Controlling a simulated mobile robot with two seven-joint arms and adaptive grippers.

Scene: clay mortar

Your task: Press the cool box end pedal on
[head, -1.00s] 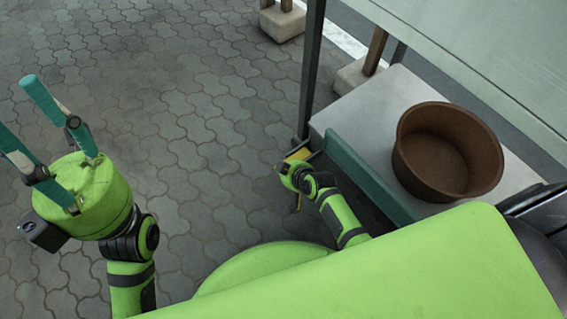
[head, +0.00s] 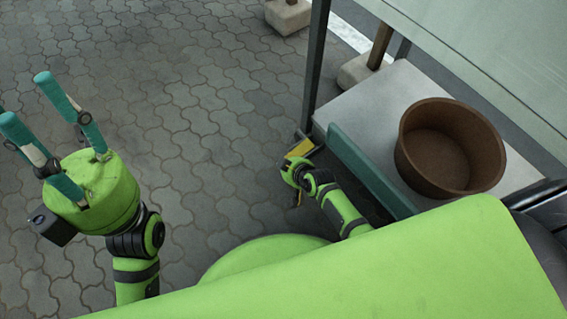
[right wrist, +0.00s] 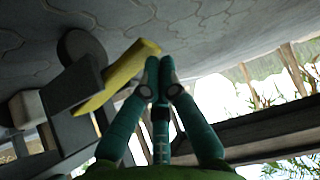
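In the right wrist view the yellow pedal (right wrist: 118,78) slants up on a dark bracket, left of my fingers. My right gripper (right wrist: 160,64) has its two teal fingertips together, with nothing seen between them. Its tips look close to the pedal's upper end; I cannot tell if they touch. In the head view its fingers are hidden. My left gripper (head: 25,97) is open and empty, pointing up at the left.
A brown clay bowl (head: 449,150) stands on the box's pale top. A dark post (head: 314,65) rises by the box's far corner, and a pale panel (head: 490,50) slopes over it. Paving (head: 200,100) is clear at the middle and left.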

